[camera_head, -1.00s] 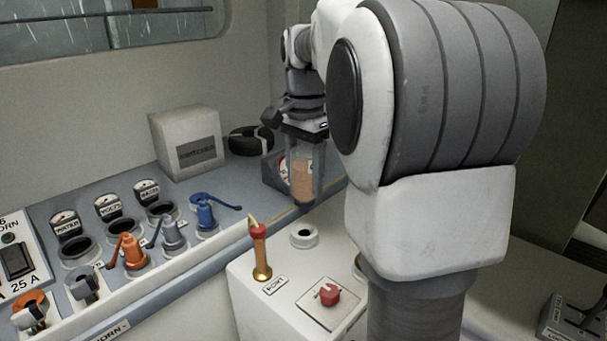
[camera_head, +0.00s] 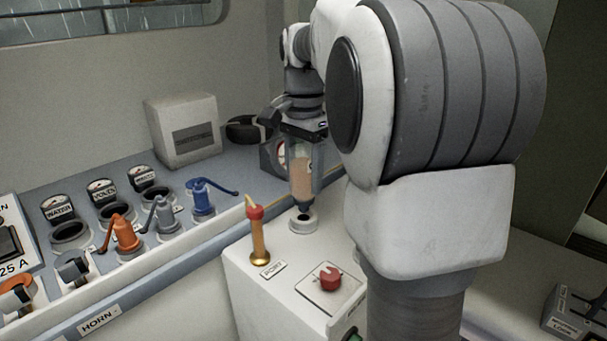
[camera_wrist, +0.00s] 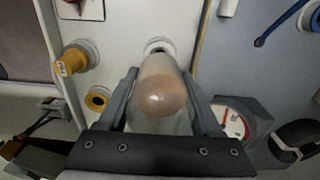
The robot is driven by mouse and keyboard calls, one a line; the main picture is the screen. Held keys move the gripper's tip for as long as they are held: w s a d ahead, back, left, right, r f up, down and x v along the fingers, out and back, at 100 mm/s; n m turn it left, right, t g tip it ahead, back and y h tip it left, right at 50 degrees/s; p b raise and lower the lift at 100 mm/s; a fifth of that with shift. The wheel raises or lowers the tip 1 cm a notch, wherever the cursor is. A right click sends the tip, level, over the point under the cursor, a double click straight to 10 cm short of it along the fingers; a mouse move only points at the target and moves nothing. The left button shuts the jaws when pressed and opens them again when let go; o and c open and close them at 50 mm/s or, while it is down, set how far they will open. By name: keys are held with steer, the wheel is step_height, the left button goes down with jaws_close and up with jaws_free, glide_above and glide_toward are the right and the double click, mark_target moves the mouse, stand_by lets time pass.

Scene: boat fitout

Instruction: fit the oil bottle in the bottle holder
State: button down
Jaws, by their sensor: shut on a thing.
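My gripper (camera_wrist: 165,105) is shut on the oil bottle (camera_wrist: 161,90), a clear bottle with a tan-brown filling. In the head view the bottle (camera_head: 302,175) hangs upright, its dark narrow end pointing down. A white ring with a dark opening, which looks like the bottle holder (camera_head: 303,223), sits on top of the white console. The bottle's lower end overlaps the back of the ring's opening in the head view; I cannot tell whether it has entered. In the wrist view the ring (camera_wrist: 158,45) shows partly behind the bottle's far end.
A brass post with a red collar (camera_head: 257,232) and a red knob (camera_head: 329,277) stand on the console close by. A round gauge (camera_wrist: 232,122) in a grey housing is beside the gripper. Colored valve levers (camera_head: 203,200) line the blue-grey shelf; a white box (camera_head: 183,130) stands behind.

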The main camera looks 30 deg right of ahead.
steer(key=shift+f+b, duration=0.65)
steer(key=shift+f, duration=0.9)
jaws_free()
step_height(320, 180, up, 17)
steer(key=p, duration=0.4)
steer(key=shift+r, duration=0.2)
steer(key=shift+s, duration=0.1)
